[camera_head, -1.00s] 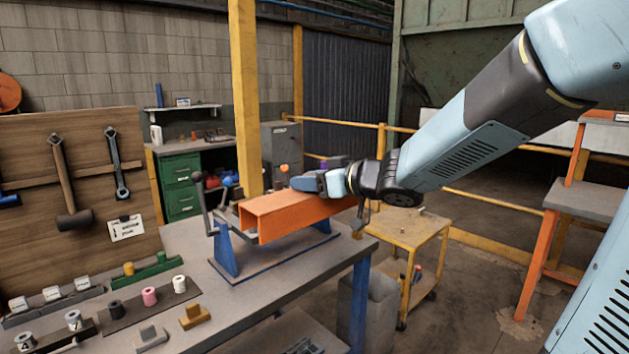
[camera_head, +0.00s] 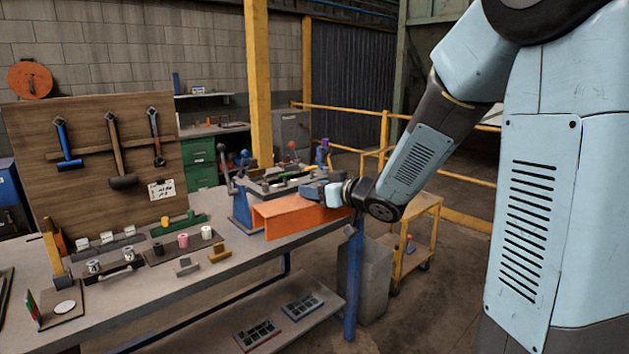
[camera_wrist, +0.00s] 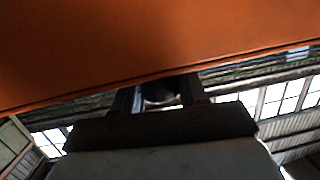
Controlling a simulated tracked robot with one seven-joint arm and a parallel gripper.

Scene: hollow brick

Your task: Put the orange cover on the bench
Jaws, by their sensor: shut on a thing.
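The orange cover (camera_head: 290,217) is a long channel-shaped piece, open at its near left end. It is in front of the blue-legged fixture (camera_head: 241,212), at the right part of the bench (camera_head: 150,287). My gripper (camera_head: 322,191) is shut on the cover from its right side. I cannot tell whether the cover's lower edges touch the bench top or hang just above it. In the wrist view the cover (camera_wrist: 150,45) fills the upper part, with the gripper fingers (camera_wrist: 158,95) reaching up to its edge.
Small spools, blocks and racks (camera_head: 183,240) stand on the bench left of the cover. A tool board (camera_head: 95,160) with hammers stands behind them. A yellow cart (camera_head: 412,240) and a grey bin (camera_head: 374,275) are right of the bench. The bench's front left top has bare room.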

